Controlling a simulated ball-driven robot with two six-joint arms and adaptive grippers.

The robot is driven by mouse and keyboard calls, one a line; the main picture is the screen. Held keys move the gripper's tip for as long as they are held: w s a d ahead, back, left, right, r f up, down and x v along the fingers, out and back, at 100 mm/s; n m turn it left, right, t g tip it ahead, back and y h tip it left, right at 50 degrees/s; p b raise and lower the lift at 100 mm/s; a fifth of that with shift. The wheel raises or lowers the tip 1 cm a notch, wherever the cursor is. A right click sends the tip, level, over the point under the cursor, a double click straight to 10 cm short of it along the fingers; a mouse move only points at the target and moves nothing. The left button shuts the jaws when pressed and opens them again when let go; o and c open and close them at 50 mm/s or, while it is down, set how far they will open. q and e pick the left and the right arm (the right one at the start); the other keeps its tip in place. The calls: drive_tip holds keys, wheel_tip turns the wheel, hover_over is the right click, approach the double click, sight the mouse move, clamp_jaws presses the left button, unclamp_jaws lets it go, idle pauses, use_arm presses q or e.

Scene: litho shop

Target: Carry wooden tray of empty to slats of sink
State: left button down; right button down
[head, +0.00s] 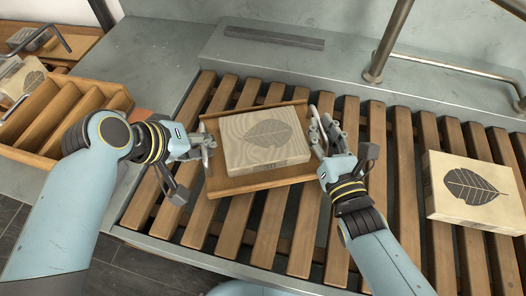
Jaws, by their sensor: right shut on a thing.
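A wooden tray (214,184) lies over the slats of the sink (262,240), slightly tilted in the picture; I cannot tell whether it touches them. It is not empty: a pale block with a grey leaf print (266,139) sits on it. My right gripper (319,132) is shut on the tray's right end. My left gripper (209,150) is at the tray's left end; its fingers are close to the edge, and I cannot tell whether they grip it.
A second leaf-printed block (472,191) lies on the slats at the right. A metal rail (440,66) stands at the back right. A compartmented wooden rack (60,115) is at the left. Bare slats lie in front of the tray.

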use_arm(q)
drive_tip(key=shift+a+f+b, duration=0.15)
drive_tip(key=shift+f+b, duration=0.3)
drive_tip(key=shift+f, duration=0.15)
use_arm(e)
drive_tip(key=shift+w+d+f, duration=0.2)
drive_tip(key=shift+f, duration=0.2)
use_arm(q)
drive_tip(key=c, duration=1.6)
unclamp_jaws()
drive_tip(key=shift+s+r, duration=0.1)
use_arm(e)
drive_tip(key=c, duration=1.4)
unclamp_jaws()
drive_tip(key=shift+s+a, duration=0.1)
drive_tip(key=shift+c, duration=0.2)
use_arm(q)
drive_tip(key=shift+o, duration=0.8)
use_arm(e)
drive_tip(key=shift+o, duration=0.2)
drive_tip(key=shift+r, duration=0.15)
use_arm(q)
drive_tip(key=o, duration=0.8)
drive_tip(key=shift+c, duration=0.2)
drive_tip(key=shift+r, duration=0.1)
drive_tip(key=v, duration=1.1)
drive_tip(key=shift+s+r, duration=0.15)
drive_tip(key=shift+r, duration=0.2)
